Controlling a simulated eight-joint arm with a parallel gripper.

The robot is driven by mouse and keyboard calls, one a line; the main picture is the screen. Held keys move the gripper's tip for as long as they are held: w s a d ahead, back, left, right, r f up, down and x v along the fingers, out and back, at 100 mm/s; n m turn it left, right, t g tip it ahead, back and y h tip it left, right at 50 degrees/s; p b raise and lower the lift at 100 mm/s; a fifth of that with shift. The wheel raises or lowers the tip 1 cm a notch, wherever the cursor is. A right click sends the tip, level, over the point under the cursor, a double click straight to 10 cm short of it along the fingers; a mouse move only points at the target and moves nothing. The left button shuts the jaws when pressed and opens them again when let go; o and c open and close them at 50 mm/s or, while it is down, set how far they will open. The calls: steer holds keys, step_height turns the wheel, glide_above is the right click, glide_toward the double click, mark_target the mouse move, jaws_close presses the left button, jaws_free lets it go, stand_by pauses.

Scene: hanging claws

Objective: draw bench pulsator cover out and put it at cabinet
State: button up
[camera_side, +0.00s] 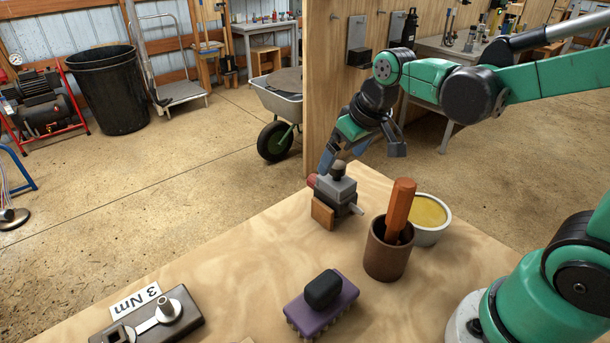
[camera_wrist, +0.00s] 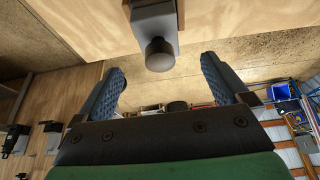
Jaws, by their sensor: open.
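A small grey block-shaped device (camera_side: 336,190) stands on the wooden bench (camera_side: 220,245), with a dark round knob (camera_side: 338,169) on top, a red end on its left and a brown plate at its front. I take it to be the bench pulsator with its cover. In the wrist view the knob (camera_wrist: 159,55) is at top centre, in front of the grey body. My gripper (camera_side: 341,160) is at the device, its blue fingers open near the knob. In the wrist view my gripper (camera_wrist: 160,75) has one finger each side, clear of the knob. No cabinet can be clearly identified.
A brown cup (camera_side: 383,255) holding an orange handle and a bowl of yellow stuff (camera_side: 428,218) stand right of the device. A purple brush (camera_side: 320,305) and a wrench block (camera_side: 185,312) lie in front. A wooden panel (camera_side: 325,85) with hung fittings rises behind.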

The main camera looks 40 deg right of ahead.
mark_target(337, 163)
steer(key=shift+x, duration=2.7)
steer(key=shift+c, duration=0.2)
jaws_close()
steer(key=shift+r, duration=0.6)
steer(key=c, duration=0.7)
jaws_free()
jaws_close()
